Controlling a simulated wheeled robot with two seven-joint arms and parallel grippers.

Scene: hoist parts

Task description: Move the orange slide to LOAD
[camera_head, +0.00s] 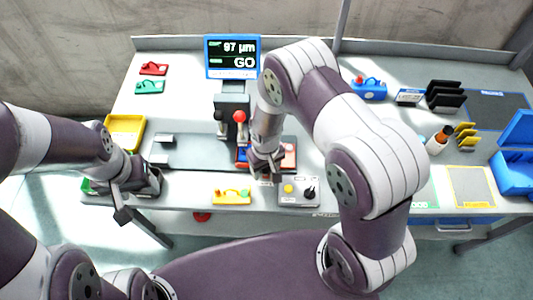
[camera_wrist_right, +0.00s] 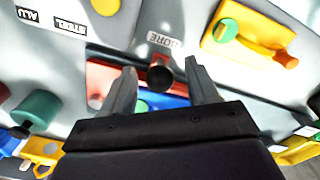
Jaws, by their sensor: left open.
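The orange slide (camera_head: 290,158) shows as an orange-red block at the right of the fixture in the head view, partly hidden by my right arm. In the right wrist view the orange-red piece (camera_wrist_right: 99,84) lies behind my fingers, with a black round knob (camera_wrist_right: 160,79) showing between them. My right gripper (camera_head: 266,172) is over the fixture's front edge. Its fingers (camera_wrist_right: 163,82) are apart on either side of the knob, with gaps showing. I cannot read a LOAD mark; a label reading BORE (camera_wrist_right: 165,40) is nearby. My left gripper (camera_head: 122,212) is open and empty at the table's front left.
A yellow plate with an orange handle (camera_head: 232,197) and a grey selector box (camera_head: 298,192) stand at the front edge. A post with a red ball (camera_head: 239,117) and a screen reading GO (camera_head: 232,57) are behind. A yellow bin (camera_head: 125,130) is at left.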

